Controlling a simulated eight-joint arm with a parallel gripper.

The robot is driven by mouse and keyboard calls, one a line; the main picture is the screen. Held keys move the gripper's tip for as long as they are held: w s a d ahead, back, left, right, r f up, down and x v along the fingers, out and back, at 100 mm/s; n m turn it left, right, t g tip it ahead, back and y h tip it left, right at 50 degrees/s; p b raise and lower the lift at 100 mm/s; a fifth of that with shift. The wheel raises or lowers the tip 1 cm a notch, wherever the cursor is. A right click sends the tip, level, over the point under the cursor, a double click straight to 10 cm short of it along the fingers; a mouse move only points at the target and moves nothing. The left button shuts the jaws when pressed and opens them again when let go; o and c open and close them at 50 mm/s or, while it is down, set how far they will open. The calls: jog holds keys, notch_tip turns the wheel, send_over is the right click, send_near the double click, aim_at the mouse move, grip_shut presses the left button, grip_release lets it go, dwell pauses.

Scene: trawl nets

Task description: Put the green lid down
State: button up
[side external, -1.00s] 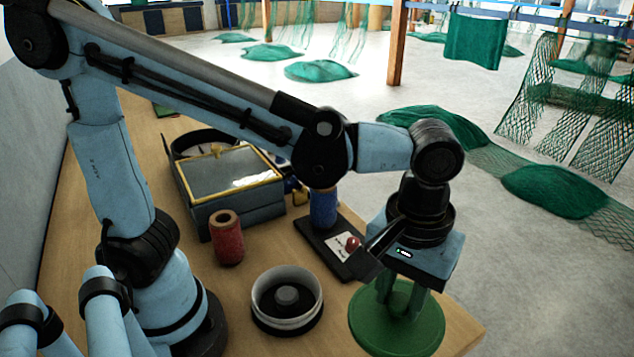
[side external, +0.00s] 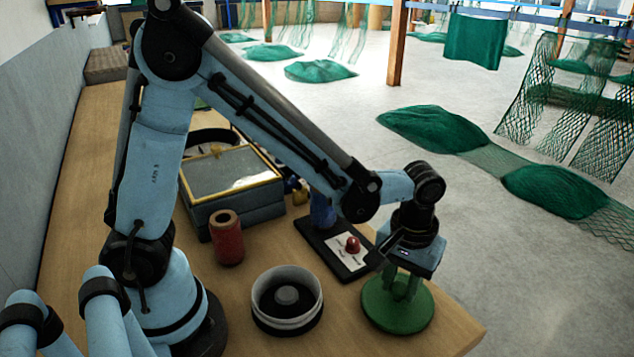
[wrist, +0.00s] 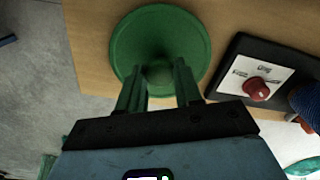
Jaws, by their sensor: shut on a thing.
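The green lid (side external: 398,314) is a round disc at the right end of the wooden table. It also shows in the wrist view (wrist: 160,28), flat side toward the camera. My gripper (side external: 404,288) is above it, pointing down, with its green fingers (wrist: 160,75) shut on the middle of the lid, where a knob is mostly hidden between them. The lid looks level and low over the table near the edge. I cannot tell whether it touches the tabletop.
A black panel with a red knob (side external: 352,244) lies just left of the lid. A round grey and black container (side external: 287,299), a red spool (side external: 227,238) and a glass-topped box (side external: 232,178) stand further left. The table edge (side external: 466,318) is close on the right.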

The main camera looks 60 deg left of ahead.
aim_at(400, 287)
jog(key=shift+f, duration=0.3)
jog(key=shift+f, duration=0.1)
jog(key=o, duration=1)
notch_tip(400, 287, up, 12)
jog(key=f, duration=0.1)
jog(key=s+a+m+t, duration=0.1)
jog(key=s+a+t, duration=0.1)
jog(key=a, duration=0.2)
jog(key=s+a+m+t, duration=0.2)
jog(key=a, duration=0.2)
jog(key=s+a+m+t, duration=0.1)
jog(key=s+a+t, duration=0.1)
jog(key=a+t, duration=0.1)
jog(key=shift+a+r+m, duration=0.2)
jog(key=shift+a+m, duration=0.1)
jog(key=shift+a, duration=0.45)
